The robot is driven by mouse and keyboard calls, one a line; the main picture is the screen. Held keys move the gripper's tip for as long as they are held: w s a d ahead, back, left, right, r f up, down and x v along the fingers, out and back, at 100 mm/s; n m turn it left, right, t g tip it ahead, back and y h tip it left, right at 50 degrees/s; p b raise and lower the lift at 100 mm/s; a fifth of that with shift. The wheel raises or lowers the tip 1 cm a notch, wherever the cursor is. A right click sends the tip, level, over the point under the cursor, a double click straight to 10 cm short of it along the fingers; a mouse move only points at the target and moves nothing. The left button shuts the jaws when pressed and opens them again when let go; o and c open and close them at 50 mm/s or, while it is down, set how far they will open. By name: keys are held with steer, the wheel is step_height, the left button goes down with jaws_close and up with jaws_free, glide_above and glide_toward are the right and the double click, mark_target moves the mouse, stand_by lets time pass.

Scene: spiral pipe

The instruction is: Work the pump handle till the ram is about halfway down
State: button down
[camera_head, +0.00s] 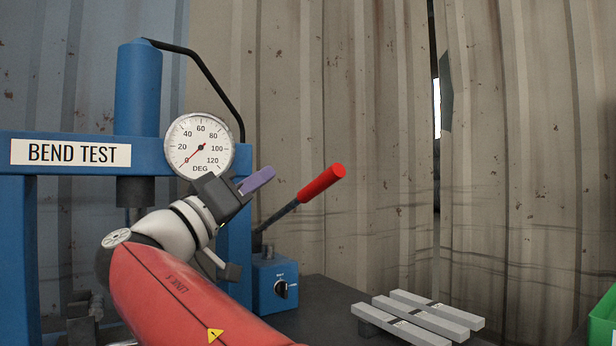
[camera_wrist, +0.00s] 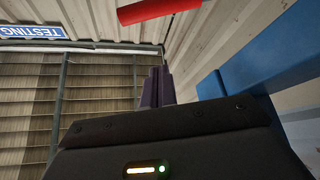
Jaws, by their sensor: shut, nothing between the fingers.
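The pump handle (camera_head: 321,183) is a dark lever with a red grip, slanting up to the right from the blue pump box (camera_head: 275,282). Its red grip also shows at the top of the wrist view (camera_wrist: 150,9). My gripper (camera_head: 262,176) has purple fingers, shut and empty, just left of the red grip and apart from it. The fingers show together in the wrist view (camera_wrist: 158,78). The blue ram cylinder (camera_head: 138,90) stands on the press frame (camera_head: 70,180). The ram's lower end is mostly hidden behind my arm. The dial gauge (camera_head: 200,146) needle points near 0.
Several grey metal bars (camera_head: 425,312) lie on the dark bench (camera_head: 325,295) at right. A green bin (camera_head: 603,318) sits at the right edge. A black hose (camera_head: 215,85) arches from the cylinder down behind the gauge. Corrugated walls stand behind. Space right of the red grip is clear.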

steer(key=shift+r, duration=0.1)
steer(key=shift+d, duration=0.1)
steer(key=w+d+r+p, duration=0.1)
steer(key=w+d+p, duration=0.1)
steer(key=w+d, duration=0.3)
steer(key=shift+w+d, duration=0.3)
steer(key=shift+d, duration=0.9)
